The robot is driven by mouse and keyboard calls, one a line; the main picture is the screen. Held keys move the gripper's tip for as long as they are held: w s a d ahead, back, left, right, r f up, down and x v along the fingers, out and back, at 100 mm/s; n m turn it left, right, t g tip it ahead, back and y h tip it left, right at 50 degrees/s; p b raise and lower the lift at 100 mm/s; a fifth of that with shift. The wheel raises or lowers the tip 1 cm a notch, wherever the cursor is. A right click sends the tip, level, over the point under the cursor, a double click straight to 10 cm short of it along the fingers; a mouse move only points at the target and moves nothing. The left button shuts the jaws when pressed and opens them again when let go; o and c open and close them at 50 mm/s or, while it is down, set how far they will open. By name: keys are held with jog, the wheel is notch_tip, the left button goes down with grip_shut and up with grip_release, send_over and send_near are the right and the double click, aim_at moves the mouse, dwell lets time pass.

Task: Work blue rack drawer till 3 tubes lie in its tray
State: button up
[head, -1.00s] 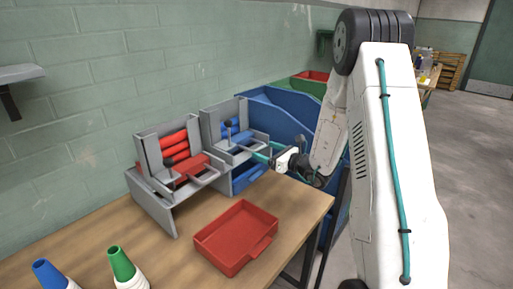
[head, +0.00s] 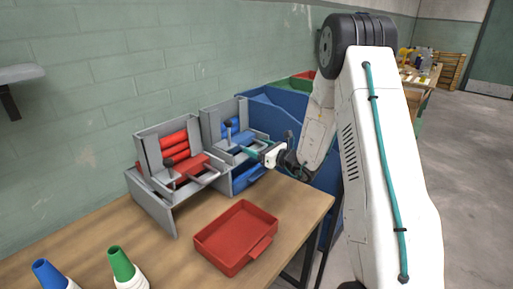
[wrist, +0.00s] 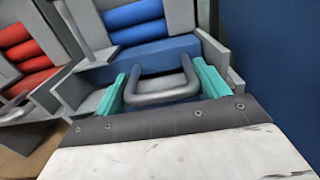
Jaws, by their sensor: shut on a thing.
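The blue rack (head: 211,122) is a grey stand at the back of the table with blue tubes (wrist: 137,33) stacked in it; at least two show in the wrist view. Its blue drawer (wrist: 155,53) has a grey loop handle (wrist: 160,97). My gripper (head: 250,151) is at the rack's front, and its teal fingers (wrist: 151,88) are shut on the handle, one on each side. The blue tray (head: 240,184) sits low under the rack, partly hidden; I cannot tell how many tubes lie in it.
A red rack (head: 150,150) with red tubes and its own handle stands close on the left. An empty red tray (head: 232,236) lies in front. Large blue bins (head: 275,112) are behind my gripper.

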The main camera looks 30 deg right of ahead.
jog(key=v, duration=0.5)
jog(key=shift+s+d+f, duration=0.1)
jog(key=shift+s+d, duration=0.05)
jog(key=shift+s, duration=0.25)
jog(key=o, duration=1)
jog(key=shift+s+d, duration=0.1)
jog(key=shift+o, duration=0.2)
jog(key=v, duration=0.7)
jog(key=shift+s, duration=0.4)
jog(key=shift+d, duration=0.15)
